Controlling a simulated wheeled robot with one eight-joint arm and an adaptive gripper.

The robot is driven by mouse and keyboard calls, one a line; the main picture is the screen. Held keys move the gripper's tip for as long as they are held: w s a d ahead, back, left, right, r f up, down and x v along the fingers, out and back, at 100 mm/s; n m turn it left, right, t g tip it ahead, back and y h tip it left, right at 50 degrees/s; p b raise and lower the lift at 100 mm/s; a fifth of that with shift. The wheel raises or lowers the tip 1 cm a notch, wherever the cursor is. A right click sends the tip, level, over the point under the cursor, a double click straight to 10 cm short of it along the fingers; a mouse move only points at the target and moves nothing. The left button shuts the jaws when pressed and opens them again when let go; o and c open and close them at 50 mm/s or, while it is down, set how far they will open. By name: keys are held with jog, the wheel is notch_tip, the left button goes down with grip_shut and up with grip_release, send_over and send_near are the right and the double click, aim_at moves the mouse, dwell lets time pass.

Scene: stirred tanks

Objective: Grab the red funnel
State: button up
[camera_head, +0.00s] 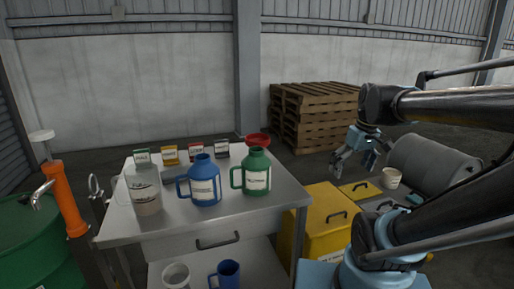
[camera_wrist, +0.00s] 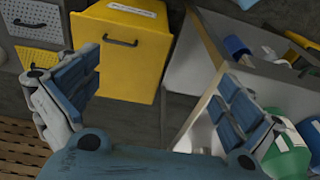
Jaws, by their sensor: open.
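The red funnel (camera_head: 258,139) shows in the head view at the top of the green jug (camera_head: 257,176), near the far right corner of the steel table (camera_head: 285,192). I cannot tell if it sits in the jug's mouth or stands behind it. My gripper (camera_head: 360,160) is open and empty, to the right of the table and apart from the funnel. In the wrist view my gripper (camera_wrist: 162,85) has its fingers spread wide. The green jug shows partly at that view's right edge (camera_wrist: 287,150), behind a finger. I cannot make out the funnel there.
A blue jug (camera_head: 203,182), a clear jug (camera_head: 145,192) and several small boxes (camera_head: 170,155) stand on the table. A yellow cabinet (camera_head: 312,225) is right of it. A pallet stack (camera_head: 310,115) stands behind.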

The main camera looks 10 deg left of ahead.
jog(key=w+a+r+n+g+y, duration=0.1)
jog(key=w+a+r+n, duration=0.5)
jog(key=a, duration=0.4)
jog(key=w+a+r+n+g+y, duration=0.1)
jog(key=w+a+r+n+g, duration=0.1)
jog(key=w+a+r+n, duration=0.6)
jog(key=w+a+r+n+g+y, duration=0.1)
jog(key=w+a+r+n, duration=0.3)
jog(key=a, duration=0.8)
jog(key=x, duration=0.8)
jog(key=w+d+x, duration=0.1)
jog(key=x, duration=0.3)
jog(key=shift+f, duration=0.55)
jog(key=shift+w+d+f+x, duration=0.1)
jog(key=shift+d+x, duration=0.05)
jog(key=shift+x, duration=0.7)
jog(key=shift+w+d+f+x, duration=0.1)
jog(key=shift+d+x, duration=0.05)
jog(key=shift+x, duration=0.75)
jog(key=shift+w+d+f+x, duration=0.1)
jog(key=shift+d+x, duration=0.05)
jog(key=shift+x, duration=0.7)
jog(key=c, duration=1)
